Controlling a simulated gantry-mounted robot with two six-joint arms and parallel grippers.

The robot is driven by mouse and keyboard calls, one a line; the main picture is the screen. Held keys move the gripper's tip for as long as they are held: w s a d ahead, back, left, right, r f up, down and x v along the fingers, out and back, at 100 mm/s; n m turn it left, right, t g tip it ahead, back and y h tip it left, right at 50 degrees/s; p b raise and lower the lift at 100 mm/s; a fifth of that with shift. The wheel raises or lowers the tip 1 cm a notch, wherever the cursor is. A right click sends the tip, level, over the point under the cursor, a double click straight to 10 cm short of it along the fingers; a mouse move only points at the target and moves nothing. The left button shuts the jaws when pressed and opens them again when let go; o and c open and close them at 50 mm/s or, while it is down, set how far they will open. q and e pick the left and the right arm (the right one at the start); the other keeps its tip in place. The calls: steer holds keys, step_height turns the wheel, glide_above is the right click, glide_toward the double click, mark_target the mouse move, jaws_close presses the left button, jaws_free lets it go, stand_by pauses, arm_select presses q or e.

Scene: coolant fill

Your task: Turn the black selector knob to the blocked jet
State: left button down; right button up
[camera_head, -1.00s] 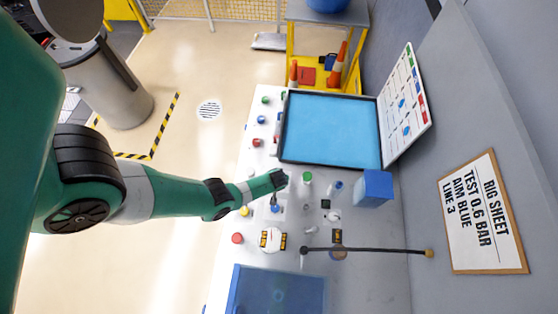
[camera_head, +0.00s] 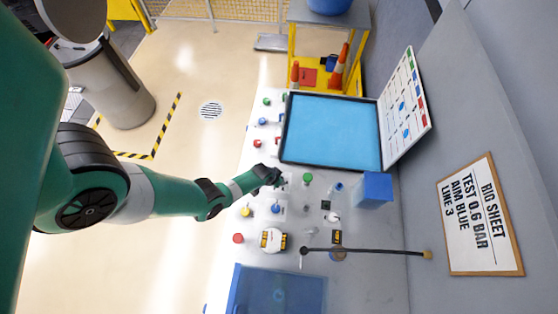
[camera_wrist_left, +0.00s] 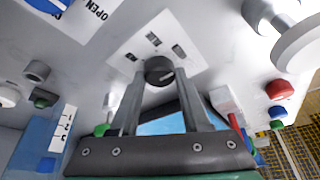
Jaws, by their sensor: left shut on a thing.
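The black selector knob (camera_wrist_left: 160,69) sits on a white plate with several small dark labels in the left wrist view. A short light mark shows on its face. The fingers of my left gripper (camera_wrist_left: 160,78) stand on either side of the knob, shut on it. Which label the mark points at is not clear. In the head view my left gripper (camera_head: 272,178) is over the left part of the bench and hides the knob. My right gripper is not in view.
Nearby are a green knob (camera_head: 307,178), a blue knob (camera_head: 275,208) and a red button (camera_head: 238,238). A blue tray (camera_head: 332,130) lies behind. A sheet (camera_head: 481,214) reads "AIM BLUE LINE 3".

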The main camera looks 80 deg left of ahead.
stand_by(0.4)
arm_select(q)
steer(key=shift+c, duration=1.9)
jaws_free()
steer(key=p+v, duration=0.5)
steer(key=v, duration=0.6)
steer(key=shift+r+p, duration=0.3)
steer(key=shift+p, duration=0.05)
